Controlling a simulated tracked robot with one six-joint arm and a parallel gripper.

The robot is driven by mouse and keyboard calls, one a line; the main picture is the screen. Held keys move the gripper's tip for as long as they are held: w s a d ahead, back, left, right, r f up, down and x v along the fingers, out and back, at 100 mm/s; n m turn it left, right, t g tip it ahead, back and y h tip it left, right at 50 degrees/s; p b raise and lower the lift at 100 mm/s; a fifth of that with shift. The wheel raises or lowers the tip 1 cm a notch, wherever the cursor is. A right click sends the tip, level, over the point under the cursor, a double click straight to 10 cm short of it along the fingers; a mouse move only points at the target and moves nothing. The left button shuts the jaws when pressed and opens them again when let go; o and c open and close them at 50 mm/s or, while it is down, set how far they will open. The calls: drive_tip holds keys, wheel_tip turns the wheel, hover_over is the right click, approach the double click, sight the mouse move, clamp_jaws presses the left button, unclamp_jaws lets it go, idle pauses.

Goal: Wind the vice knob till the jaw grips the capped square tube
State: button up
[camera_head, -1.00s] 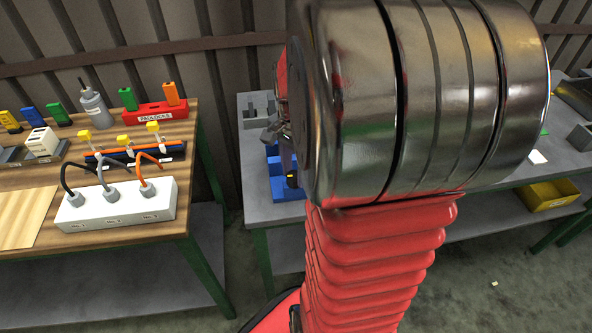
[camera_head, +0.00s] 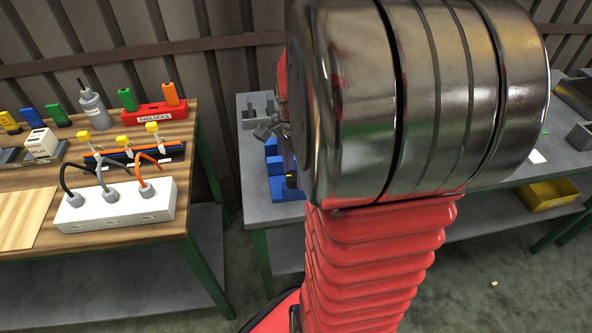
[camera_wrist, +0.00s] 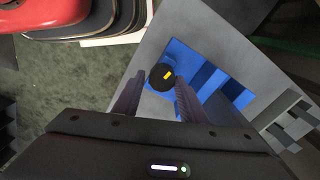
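The blue vice (camera_wrist: 208,75) sits on a grey bench top in the wrist view; it also shows partly behind my arm in the head view (camera_head: 283,187). Its round black knob (camera_wrist: 160,78) has a yellow mark. My gripper (camera_wrist: 160,80) is over the knob, one finger on each side. The fingers look apart, with a small gap at the left of the knob; contact on the right is unclear. I cannot make out the capped square tube or the jaw's contact with it.
A grey slotted block (camera_head: 257,108) stands behind the vice, also at the right of the wrist view (camera_wrist: 290,125). A yellow bin (camera_head: 549,195) is at right.

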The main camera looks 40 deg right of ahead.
sight(294, 176)
drive_tip(key=shift+o, duration=1.3)
drive_tip(key=shift+w, duration=0.1)
drive_tip(key=shift+r, duration=0.45)
wheel_tip(294, 176, up, 13)
drive_tip(key=shift+a+f, duration=0.1)
drive_tip(key=shift+f, duration=0.05)
